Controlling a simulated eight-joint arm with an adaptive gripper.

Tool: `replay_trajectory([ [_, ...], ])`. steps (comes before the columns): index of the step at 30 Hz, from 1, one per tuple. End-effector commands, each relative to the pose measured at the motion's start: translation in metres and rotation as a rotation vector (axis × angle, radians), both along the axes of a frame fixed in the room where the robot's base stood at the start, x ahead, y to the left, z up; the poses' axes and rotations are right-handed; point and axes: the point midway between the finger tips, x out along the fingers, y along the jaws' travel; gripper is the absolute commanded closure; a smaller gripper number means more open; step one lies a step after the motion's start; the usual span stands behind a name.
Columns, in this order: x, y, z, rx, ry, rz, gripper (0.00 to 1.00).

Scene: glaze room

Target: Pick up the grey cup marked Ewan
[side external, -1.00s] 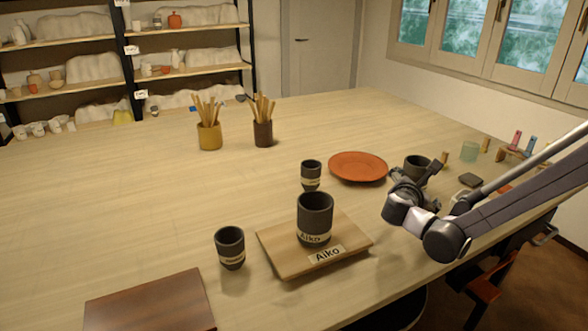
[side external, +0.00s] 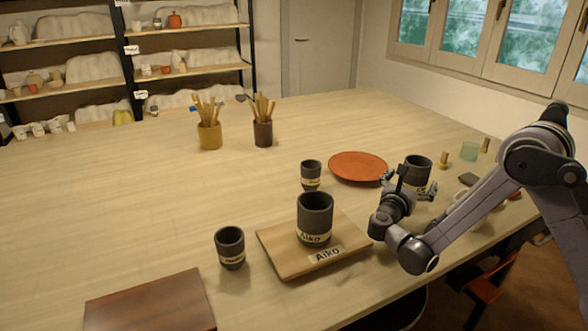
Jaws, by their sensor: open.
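My gripper (side external: 416,187) is open, low over the right side of the table. A dark grey cup (side external: 417,166) with a pale band stands just beyond its fingers, which partly cover it; its name cannot be read. I cannot tell whether the fingers reach around this cup. A larger grey cup (side external: 315,212) marked Aiko stands upright on a wooden board (side external: 278,254) whose tag also reads Aiko. Two smaller grey cups with pale bands stand upright, one front left (side external: 230,245) and one behind the board (side external: 311,173). Their names are too small to read.
An orange-red plate (side external: 357,167) lies left of the cup by my gripper. A dark brown board (side external: 152,303) lies front left. Two pots of wooden tools, yellow (side external: 209,137) and brown (side external: 263,134), stand farther back. The left middle of the table (side external: 120,200) is clear.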

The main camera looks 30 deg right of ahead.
Motion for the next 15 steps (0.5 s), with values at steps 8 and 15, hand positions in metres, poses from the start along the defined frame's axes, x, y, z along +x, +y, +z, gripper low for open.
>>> replay_trajectory([
  [8,0.017,-0.027,-0.008,0.001,0.0,-0.003,0.02],
  [15,0.027,-0.044,-0.008,0.001,0.0,0.0,0.02],
])
